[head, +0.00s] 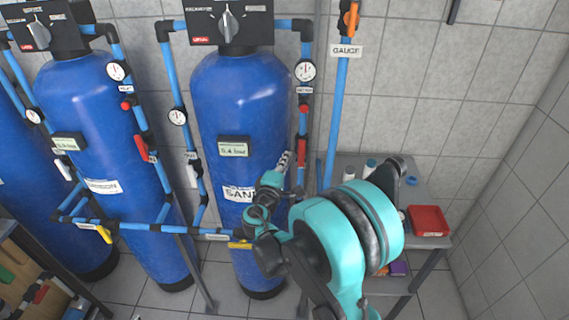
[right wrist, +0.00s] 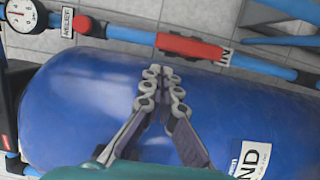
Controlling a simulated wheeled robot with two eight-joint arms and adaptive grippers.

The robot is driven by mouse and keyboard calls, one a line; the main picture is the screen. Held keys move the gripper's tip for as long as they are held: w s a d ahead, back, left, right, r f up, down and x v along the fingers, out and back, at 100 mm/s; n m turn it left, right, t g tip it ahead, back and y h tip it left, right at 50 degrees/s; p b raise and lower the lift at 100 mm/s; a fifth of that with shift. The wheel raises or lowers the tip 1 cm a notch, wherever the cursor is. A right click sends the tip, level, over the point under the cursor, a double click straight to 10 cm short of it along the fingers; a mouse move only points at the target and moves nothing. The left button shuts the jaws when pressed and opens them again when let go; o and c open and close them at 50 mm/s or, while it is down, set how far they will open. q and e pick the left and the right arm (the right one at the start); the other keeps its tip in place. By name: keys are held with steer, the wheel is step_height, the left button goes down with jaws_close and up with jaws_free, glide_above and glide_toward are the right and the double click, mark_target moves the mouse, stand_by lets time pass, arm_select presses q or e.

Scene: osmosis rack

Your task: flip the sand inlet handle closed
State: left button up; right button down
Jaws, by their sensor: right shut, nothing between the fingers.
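The sand inlet handle is a red lever (head: 301,151) on the blue pipe at the right side of the SAND tank (head: 238,95). It also shows in the right wrist view (right wrist: 190,47), lying roughly along its pipe, beside a label reading IN. My right gripper (head: 286,158) is just left of the handle in the head view, in front of the tank. In the right wrist view its fingertips (right wrist: 161,72) are together and empty, a little short of the lever and apparently not touching it. My right arm hides the lower pipe. My left gripper is in no view.
A second blue tank (head: 90,120) with its own red lever (head: 141,148) stands to the left. A gauge (head: 305,70) sits above the sand inlet. A grey table with a red tray (head: 428,220) stands right, behind my right arm. Yellow levers (head: 240,245) are low on the pipes.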

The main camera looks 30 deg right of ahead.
mark_target(304, 142)
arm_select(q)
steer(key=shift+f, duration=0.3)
arm_select(e)
steer(key=x, duration=0.6)
